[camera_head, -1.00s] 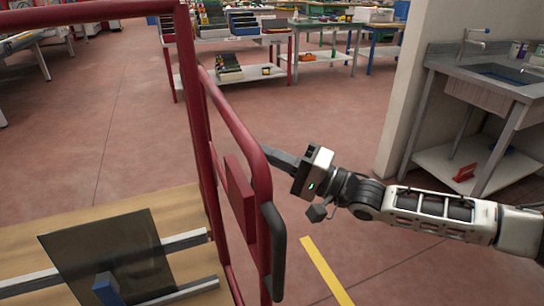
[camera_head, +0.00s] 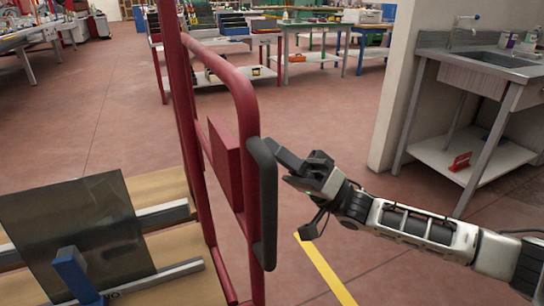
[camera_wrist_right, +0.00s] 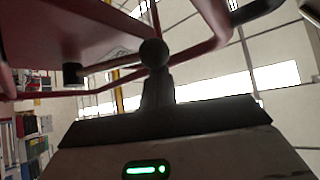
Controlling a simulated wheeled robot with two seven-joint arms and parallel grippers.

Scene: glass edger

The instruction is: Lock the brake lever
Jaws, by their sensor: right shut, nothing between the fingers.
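In the right wrist view a lever with a dark round knob (camera_wrist_right: 154,52) and a thin rod runs from a black cylindrical mount (camera_wrist_right: 72,73) beneath a red panel; I take it for the brake lever. My right gripper (camera_wrist_right: 157,82) is shut and empty, its fingertips right at the knob in the picture; I cannot tell if they touch. In the head view the right gripper (camera_head: 280,153) is just right of the red cart frame (camera_head: 190,130) and its black handle grip (camera_head: 264,205). The lever is hidden there by the red panel (camera_head: 226,165) or frame. My left gripper is out of view.
A dark glass sheet (camera_head: 75,235) leans on the cart's wooden bed (camera_head: 160,185) by metal rails and a blue block (camera_head: 75,272). A sink bench (camera_head: 480,75) stands at right. Open floor lies beyond the cart, with a yellow line (camera_head: 325,270).

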